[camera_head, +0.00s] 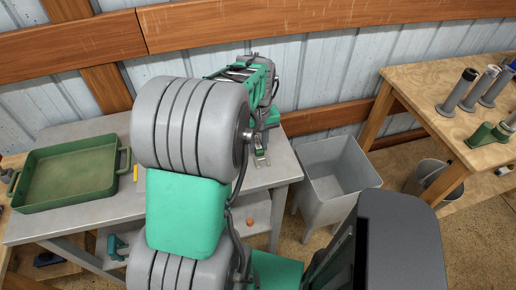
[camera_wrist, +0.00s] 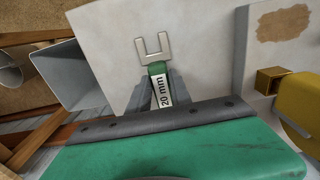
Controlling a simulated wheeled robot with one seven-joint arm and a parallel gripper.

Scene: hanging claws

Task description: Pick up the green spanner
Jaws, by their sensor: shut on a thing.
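The green spanner (camera_wrist: 157,70) shows in the wrist view, with a grey open-ended head, a green neck and a white label reading "20 mm". My gripper (camera_wrist: 158,92) is shut on its handle, with one dark finger on each side. The head points away from my gripper, over the grey tabletop. In the head view, my arm hides most of my gripper, and only a small part shows near the right side of the grey table. I cannot tell whether the spanner touches the tabletop.
A green tray (camera_head: 68,178) stands on the left of the grey table (camera_head: 125,207). A grey bin (camera_head: 338,170) stands on the floor to the table's right. A wooden bench (camera_head: 432,88) with several grey cylinders is at the far right. A yellow thing (camera_wrist: 298,95) is at the wrist view's right.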

